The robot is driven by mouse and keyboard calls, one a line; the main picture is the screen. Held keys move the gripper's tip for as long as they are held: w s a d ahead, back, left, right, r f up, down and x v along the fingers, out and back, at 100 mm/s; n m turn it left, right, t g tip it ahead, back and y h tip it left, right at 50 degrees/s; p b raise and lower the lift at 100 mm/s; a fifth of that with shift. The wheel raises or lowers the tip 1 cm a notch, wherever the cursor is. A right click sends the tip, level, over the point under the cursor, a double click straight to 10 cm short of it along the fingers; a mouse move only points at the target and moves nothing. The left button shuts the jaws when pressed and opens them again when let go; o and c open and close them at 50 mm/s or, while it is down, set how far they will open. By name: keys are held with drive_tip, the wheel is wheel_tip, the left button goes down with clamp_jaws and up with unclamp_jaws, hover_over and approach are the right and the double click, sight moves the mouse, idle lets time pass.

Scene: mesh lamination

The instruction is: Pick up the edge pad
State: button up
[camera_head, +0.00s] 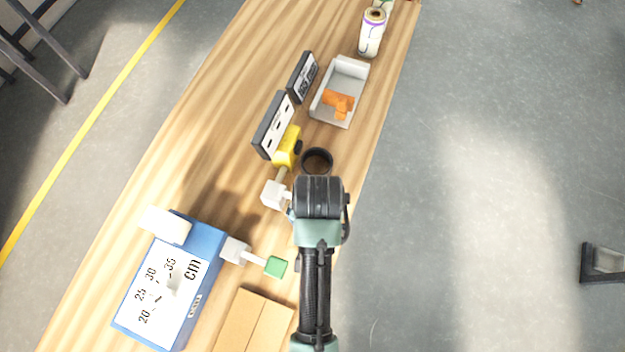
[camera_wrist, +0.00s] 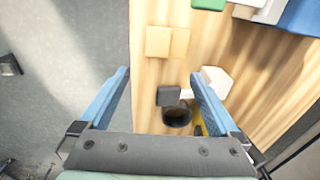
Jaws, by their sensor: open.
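No label shows which piece is the edge pad. Two tan pads (camera_wrist: 165,42) lie side by side near the table edge in the wrist view; my arm seems to hide them in the head view. A dark block (camera_wrist: 168,95) lies beside a black ring (camera_wrist: 177,117), with a white handle and white block (camera_wrist: 216,80) to its right. A green pad (camera_head: 275,266) sits at the end of another white handle. My gripper (camera_wrist: 160,73) is open and empty, its blue fingers apart above this area. In the head view my wrist hides most of the fingers.
A blue box (camera_head: 206,240) with a cm scale stands at left. A yellow piece (camera_head: 287,146), black signs (camera_head: 272,125), a grey tray (camera_head: 350,74) with orange pieces and a roll (camera_head: 371,40) stand farther up the wooden table (camera_head: 215,105).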

drive_tip(key=f, duration=0.4)
drive_tip(key=s+f, duration=0.1)
drive_tip(key=f, duration=0.1)
drive_tip(key=shift+f, duration=0.15)
drive_tip(key=shift+w+d+f+p, duration=0.1)
drive_tip(key=shift+f+p, duration=0.5)
drive_tip(key=shift+f, duration=2.6)
drive_tip(key=c, duration=1.4)
